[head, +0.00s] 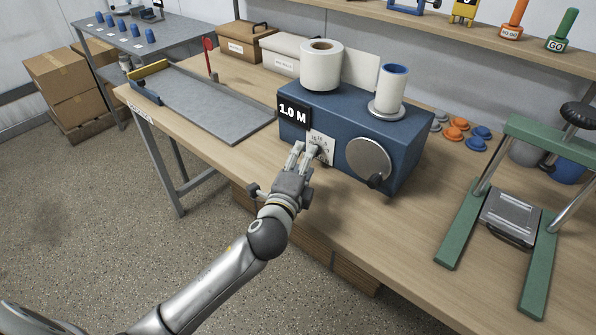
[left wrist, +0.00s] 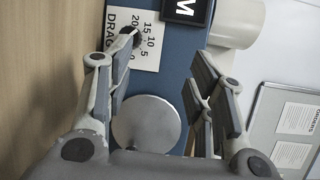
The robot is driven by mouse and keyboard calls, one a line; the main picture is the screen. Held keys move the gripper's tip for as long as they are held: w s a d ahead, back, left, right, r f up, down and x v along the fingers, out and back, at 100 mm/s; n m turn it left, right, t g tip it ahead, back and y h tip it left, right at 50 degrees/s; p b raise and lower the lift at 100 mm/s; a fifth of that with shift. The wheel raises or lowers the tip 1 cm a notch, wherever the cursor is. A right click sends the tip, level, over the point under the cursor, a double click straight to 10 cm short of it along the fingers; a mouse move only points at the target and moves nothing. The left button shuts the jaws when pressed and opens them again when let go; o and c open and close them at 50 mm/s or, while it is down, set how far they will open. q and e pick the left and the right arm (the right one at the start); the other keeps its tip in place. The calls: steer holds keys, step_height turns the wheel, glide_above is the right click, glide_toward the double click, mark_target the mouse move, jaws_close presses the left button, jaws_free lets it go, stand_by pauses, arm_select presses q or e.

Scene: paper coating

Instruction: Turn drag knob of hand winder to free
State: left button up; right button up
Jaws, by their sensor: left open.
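The hand winder (head: 340,112) is a blue box on the wooden bench, with a black "1.0 M" display (head: 293,112) on its front. A white drag scale plate (head: 321,147) sits beside the display; it also shows in the left wrist view (left wrist: 146,50), with "DRAG" and numbers. The small dark drag knob (left wrist: 131,33) is on that plate, partly hidden behind one finger. Its exact pointer setting is unclear. My left gripper (head: 306,150) is open in front of the plate, its fingers (left wrist: 165,62) spread and empty. Contact with the knob cannot be told. My right gripper is not in view.
A grey crank disc (head: 368,158) with a dark handle (head: 375,181) is right of the plate. A white roll (head: 321,66) and a spool (head: 391,88) stand on the winder. A green-framed press (head: 553,133) is at right.

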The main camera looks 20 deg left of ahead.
arm_select(q)
steer(key=shift+s+d+f, duration=0.1)
steer(key=shift+s, duration=1.65)
steer(key=shift+p, duration=0.3)
